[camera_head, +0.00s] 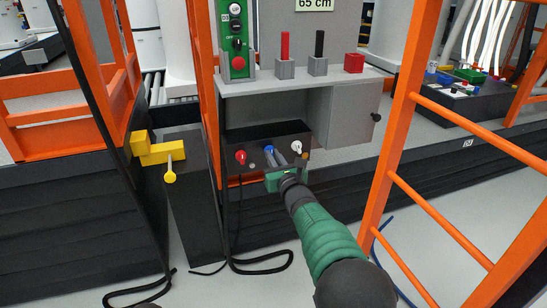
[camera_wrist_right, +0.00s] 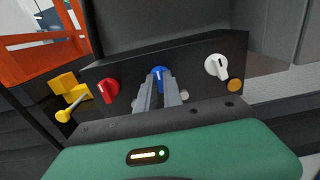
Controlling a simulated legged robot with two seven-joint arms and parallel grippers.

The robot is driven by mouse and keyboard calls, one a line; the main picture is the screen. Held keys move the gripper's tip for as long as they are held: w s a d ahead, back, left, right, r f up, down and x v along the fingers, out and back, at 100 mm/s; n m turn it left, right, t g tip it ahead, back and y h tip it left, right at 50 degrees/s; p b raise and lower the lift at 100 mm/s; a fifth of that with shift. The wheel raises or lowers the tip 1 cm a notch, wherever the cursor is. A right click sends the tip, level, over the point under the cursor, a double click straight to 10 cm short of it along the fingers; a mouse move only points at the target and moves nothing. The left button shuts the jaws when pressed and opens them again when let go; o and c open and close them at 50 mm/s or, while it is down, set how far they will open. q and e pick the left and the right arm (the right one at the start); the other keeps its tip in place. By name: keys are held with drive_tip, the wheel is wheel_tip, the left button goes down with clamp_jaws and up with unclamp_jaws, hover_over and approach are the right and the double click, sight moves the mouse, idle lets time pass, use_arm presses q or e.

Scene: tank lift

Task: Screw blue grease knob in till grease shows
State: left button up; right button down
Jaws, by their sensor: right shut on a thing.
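The blue grease knob (camera_wrist_right: 160,73) sits on the front of a dark box, between a red knob (camera_wrist_right: 108,90) and a white knob (camera_wrist_right: 216,67). The blue knob also shows in the head view (camera_head: 269,149). My right gripper (camera_wrist_right: 160,88) is shut on the blue knob, its two grey fingers on either side of it. In the head view the right gripper (camera_head: 277,160) reaches the box from the lower right. The fingers partly hide the knob. No grease is plainly visible. My left gripper is not in view.
A yellow lever (camera_head: 169,175) stands on a dark cabinet to the left. Orange frame posts (camera_head: 402,130) rise on both sides of the workplace. A grey shelf (camera_head: 300,82) with a green button panel (camera_head: 237,40) is above the box. Black cables lie on the floor.

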drive_tip(key=shift+m, duration=0.3)
